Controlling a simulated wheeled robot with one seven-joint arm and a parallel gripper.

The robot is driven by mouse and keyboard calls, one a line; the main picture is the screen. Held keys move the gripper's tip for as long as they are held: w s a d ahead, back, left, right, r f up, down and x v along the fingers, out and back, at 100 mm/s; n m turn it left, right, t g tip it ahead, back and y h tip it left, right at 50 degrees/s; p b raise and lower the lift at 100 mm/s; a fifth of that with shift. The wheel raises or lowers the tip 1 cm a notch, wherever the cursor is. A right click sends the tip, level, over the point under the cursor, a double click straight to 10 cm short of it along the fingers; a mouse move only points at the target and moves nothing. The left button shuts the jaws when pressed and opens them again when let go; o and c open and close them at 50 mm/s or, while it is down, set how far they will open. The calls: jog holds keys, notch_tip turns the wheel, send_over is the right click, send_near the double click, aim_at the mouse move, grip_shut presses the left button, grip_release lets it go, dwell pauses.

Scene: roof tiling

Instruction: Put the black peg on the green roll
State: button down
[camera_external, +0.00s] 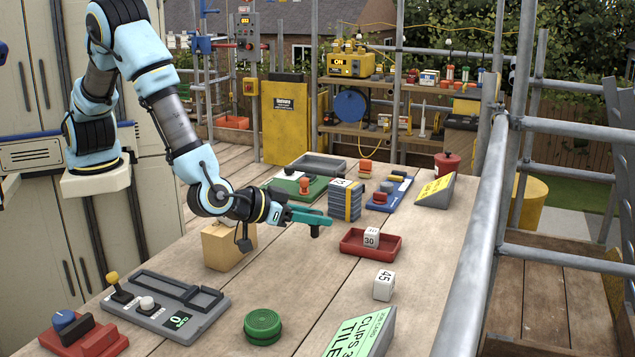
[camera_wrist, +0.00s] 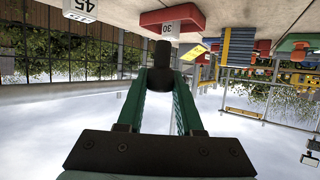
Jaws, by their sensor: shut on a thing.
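My gripper (camera_external: 305,216) is stretched out sideways above the table, right of the wooden block. Its green fingers are shut on the black peg (camera_external: 315,231), which hangs at the fingertips clear of the table. In the wrist view the black peg (camera_wrist: 163,58) shows between the two fingertips of my gripper (camera_wrist: 162,75). The green roll (camera_external: 263,325) is a ridged disc lying flat at the front of the table, nearer the camera than my gripper. Its top is bare. The roll is not seen in the wrist view.
A red tray (camera_external: 370,250) with a white 30 cube stands right of the peg. A white 45 cube (camera_external: 383,285) and a green sign (camera_external: 362,335) stand nearer the front. A grey control panel (camera_external: 165,307) lies left of the roll. Bare planks lie between gripper and roll.

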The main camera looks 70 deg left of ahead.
jog(key=w+d+r+m+h, duration=0.2)
jog(key=d+r+m+h, duration=0.25)
jog(key=d, duration=0.25)
jog(key=m+g+h, duration=1.1)
jog(key=m+g, duration=0.2)
jog(key=m, duration=0.2)
send_over(262, 319)
jog(key=shift+y, duration=0.25)
notch_tip(262, 319, down, 5)
jog(key=shift+r, duration=0.15)
jog(key=shift+f+p, duration=0.5)
jog(key=shift+f, duration=1.9)
jog(key=shift+f, duration=0.2)
jog(key=c, duration=0.6)
grip_release()
